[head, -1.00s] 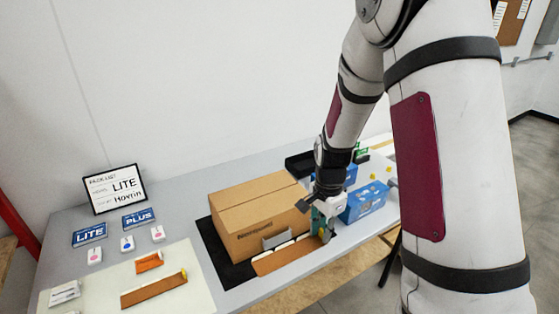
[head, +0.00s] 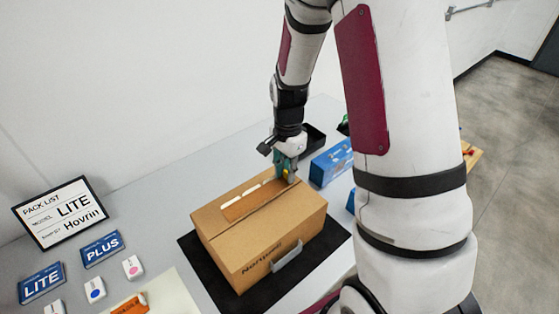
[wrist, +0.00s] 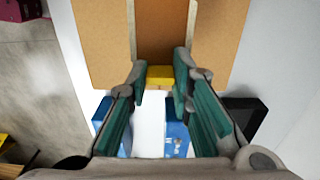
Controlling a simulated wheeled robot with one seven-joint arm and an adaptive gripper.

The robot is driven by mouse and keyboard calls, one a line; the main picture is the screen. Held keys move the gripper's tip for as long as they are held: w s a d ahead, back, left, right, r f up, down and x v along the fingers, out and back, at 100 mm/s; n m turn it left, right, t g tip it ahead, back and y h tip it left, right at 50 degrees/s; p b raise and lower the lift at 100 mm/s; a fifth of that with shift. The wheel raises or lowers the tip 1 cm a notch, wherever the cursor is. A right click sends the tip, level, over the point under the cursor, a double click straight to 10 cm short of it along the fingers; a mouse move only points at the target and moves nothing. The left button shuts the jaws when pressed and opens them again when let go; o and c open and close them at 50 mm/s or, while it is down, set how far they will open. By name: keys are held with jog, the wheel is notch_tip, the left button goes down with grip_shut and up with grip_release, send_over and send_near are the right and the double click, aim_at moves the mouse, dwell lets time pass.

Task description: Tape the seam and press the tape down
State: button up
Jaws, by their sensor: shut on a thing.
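The closed brown cardboard box (head: 235,255) sits on a black mat (head: 205,270), its printed front and a grey bracket (head: 287,256) facing me. A brown tape strip (head: 240,207) with white pieces along its far edge is over the box top; I cannot tell whether it touches. My gripper (head: 287,172) is at the strip's right end, above the box's far right edge. In the wrist view my gripper (wrist: 160,80) is shut on the strip's yellow tab (wrist: 160,75). The strip (wrist: 163,32) runs away from it between the tan box-top areas (wrist: 100,40).
Blue boxes (head: 330,163) and a black tray (head: 314,136) stand right of and behind the box. At left are the pack list sign (head: 60,212), LITE (head: 41,284) and PLUS (head: 102,249) cards, small white dotted blocks (head: 133,267) and an orange piece (head: 130,306) on a pale mat.

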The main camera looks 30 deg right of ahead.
aim_at(286, 179)
jog(key=shift+w+f+b, duration=0.1)
jog(key=shift+f+b, duration=0.5)
jog(key=shift+f, duration=1.6)
jog(key=shift+s+f, duration=0.2)
dwell(0.5)
jog(key=o, duration=0.8)
jog(key=shift+r, duration=0.1)
jog(key=shift+r+p, duration=1.2)
jog(key=shift+r, duration=2.25)
jog(key=shift+c, duration=0.6)
